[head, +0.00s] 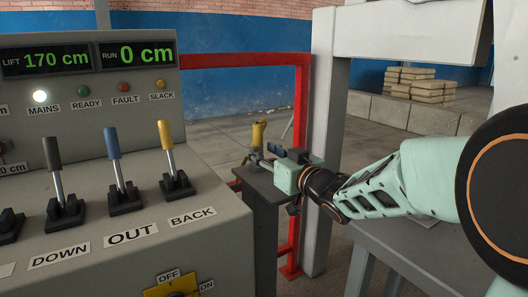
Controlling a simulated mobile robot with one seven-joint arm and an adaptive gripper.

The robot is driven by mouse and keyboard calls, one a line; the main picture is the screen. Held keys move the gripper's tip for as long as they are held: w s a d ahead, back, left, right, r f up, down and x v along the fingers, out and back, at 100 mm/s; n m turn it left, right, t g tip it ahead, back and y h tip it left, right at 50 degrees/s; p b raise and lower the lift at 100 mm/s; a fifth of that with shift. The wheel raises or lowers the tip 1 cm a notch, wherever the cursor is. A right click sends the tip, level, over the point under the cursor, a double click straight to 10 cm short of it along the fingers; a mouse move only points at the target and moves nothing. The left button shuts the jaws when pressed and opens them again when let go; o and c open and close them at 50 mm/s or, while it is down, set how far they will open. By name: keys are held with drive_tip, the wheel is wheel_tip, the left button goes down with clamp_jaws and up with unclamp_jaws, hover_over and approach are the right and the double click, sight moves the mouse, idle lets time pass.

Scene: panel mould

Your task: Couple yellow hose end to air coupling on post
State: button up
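A small yellow piece (258,134), which looks like the yellow hose end, stands roughly upright just beyond my fingertips. My gripper (256,158) reaches in from the right at the middle of the head view, low over the top of a dark grey post (266,215). The fingers are small and partly hidden by the gripper body, so I cannot tell whether they touch or hold the yellow piece. I cannot make out the air coupling; the gripper covers part of the post top. The rest of the hose cannot be made out.
A grey control console (120,215) with levers and displays fills the left, close to the post. A red frame (303,110) and a grey upright (326,130) stand behind the gripper. A grey table (400,245) lies under my arm. Bricks (420,85) are stacked at the back right.

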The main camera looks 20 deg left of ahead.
drive_tip(key=v, duration=1.2)
drive_tip(key=shift+c, duration=0.6)
